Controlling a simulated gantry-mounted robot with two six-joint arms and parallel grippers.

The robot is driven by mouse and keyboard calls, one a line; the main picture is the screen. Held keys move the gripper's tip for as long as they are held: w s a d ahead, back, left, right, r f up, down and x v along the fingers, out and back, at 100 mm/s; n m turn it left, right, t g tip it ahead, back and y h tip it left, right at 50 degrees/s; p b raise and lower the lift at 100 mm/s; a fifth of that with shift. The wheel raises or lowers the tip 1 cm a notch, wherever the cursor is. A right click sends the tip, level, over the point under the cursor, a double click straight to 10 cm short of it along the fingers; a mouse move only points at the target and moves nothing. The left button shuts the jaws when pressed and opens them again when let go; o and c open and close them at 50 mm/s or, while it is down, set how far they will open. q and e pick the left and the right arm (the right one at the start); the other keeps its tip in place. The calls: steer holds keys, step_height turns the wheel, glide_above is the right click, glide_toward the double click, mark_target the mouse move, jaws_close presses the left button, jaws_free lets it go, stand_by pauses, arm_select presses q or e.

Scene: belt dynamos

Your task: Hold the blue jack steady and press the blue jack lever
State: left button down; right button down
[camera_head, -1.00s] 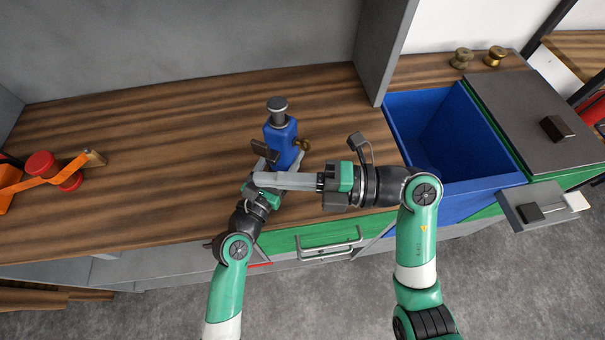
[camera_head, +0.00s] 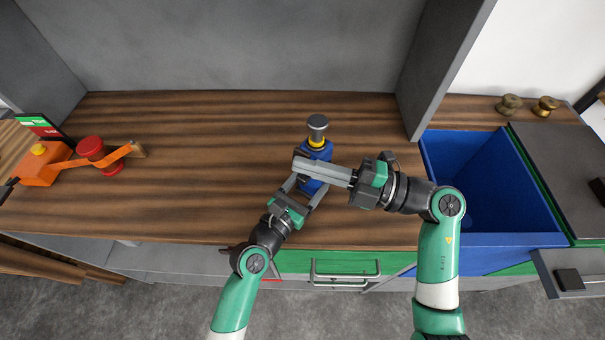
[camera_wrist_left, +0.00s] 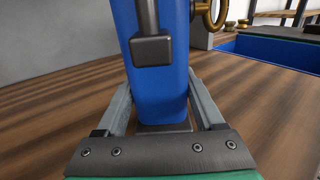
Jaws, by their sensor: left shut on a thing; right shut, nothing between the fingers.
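The blue jack (camera_head: 318,151) stands upright on the wooden worktop, with a grey cap (camera_head: 317,122) and a yellow band beneath it. My left gripper (camera_head: 312,184) is shut on the jack's lower body, one finger on each side; it also shows in the left wrist view (camera_wrist_left: 161,100). The dark jack lever (camera_wrist_left: 152,48) hangs in front of the blue body in the left wrist view. My right gripper (camera_head: 298,164) is shut and empty, reaching across the jack from the right in the head view. It hides most of the lever there; I cannot tell whether they touch.
An orange device with a red roller (camera_head: 92,150) sits at the left of the worktop (camera_head: 200,170). A blue open bin (camera_head: 500,240) is at the right, with brass knobs (camera_head: 509,104) behind it. A green drawer (camera_head: 340,262) lies below.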

arm_select(q)
steer(key=shift+f, duration=0.25)
arm_select(e)
steer(key=s+d, duration=0.5)
steer(key=d, duration=0.2)
steer(key=shift+s+d, duration=0.3)
steer(key=shift+r, duration=0.1)
stand_by(0.4)
arm_select(q)
steer(key=shift+c, duration=1.8)
jaws_free()
steer(key=o, duration=0.4)
steer(key=shift+d+r, duration=0.1)
steer(key=shift+c, duration=0.2)
